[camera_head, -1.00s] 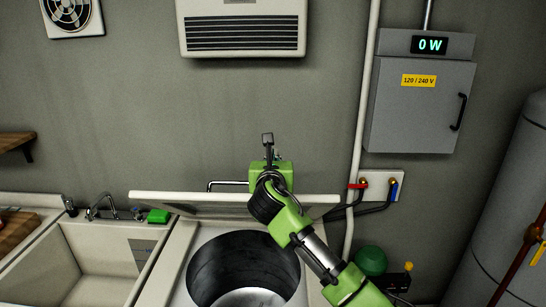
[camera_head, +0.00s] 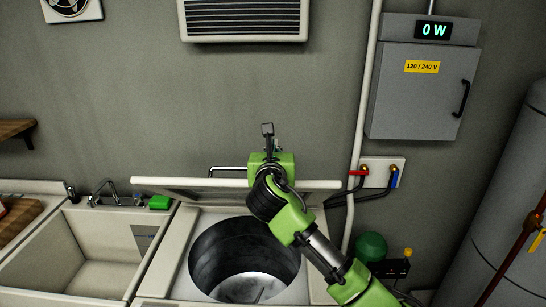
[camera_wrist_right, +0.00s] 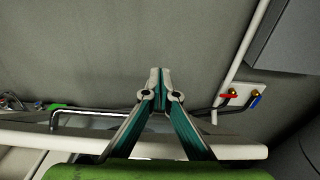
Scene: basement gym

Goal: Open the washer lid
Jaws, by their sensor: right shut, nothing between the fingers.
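The washer lid (camera_head: 200,184) stands raised at the back of the washer (camera_head: 183,243), seen nearly edge-on. The washer's round drum opening (camera_head: 243,258) is uncovered below it. A metal handle bar (camera_head: 228,170) shows behind the lid's top edge. My right gripper (camera_head: 268,130) is above and behind the lid edge, its arm reaching over the opening. In the right wrist view, my right gripper (camera_wrist_right: 160,72) has its fingertips together with nothing between them, and the lid edge (camera_wrist_right: 238,148) crosses behind its base. My left gripper is not in view.
A sink (camera_head: 85,250) with a green sponge (camera_head: 160,202) lies left of the washer. Hoses with red (camera_head: 359,172) and blue (camera_head: 394,179) valves and a pipe (camera_head: 362,120) are on the wall at right. A tank (camera_head: 505,210) stands far right.

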